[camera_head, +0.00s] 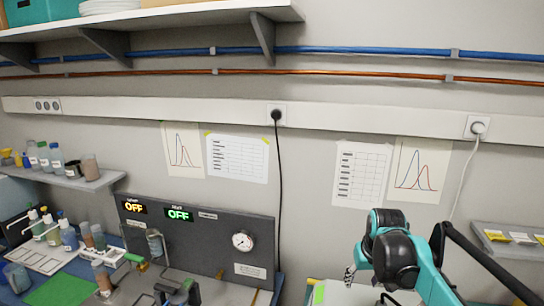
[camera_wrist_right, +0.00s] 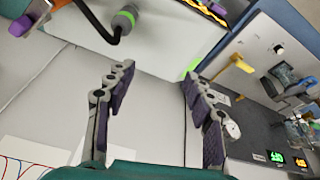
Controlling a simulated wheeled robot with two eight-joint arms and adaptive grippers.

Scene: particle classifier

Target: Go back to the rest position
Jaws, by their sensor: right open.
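My right arm, teal and black, reaches in at the lower right of the head view. Its gripper (camera_head: 349,277) shows small in front of the wall, partly hidden by the wrist. In the right wrist view the two grey fingers with dark pads (camera_wrist_right: 157,75) stand wide apart, with nothing between them. I cannot make out my left gripper in either view.
A dark panel (camera_head: 225,236) with two lit OFF displays and a round gauge (camera_head: 242,241) stands on the bench at left. Bottles and a green mat (camera_head: 62,290) lie further left. A small shelf (camera_head: 505,238) is at right.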

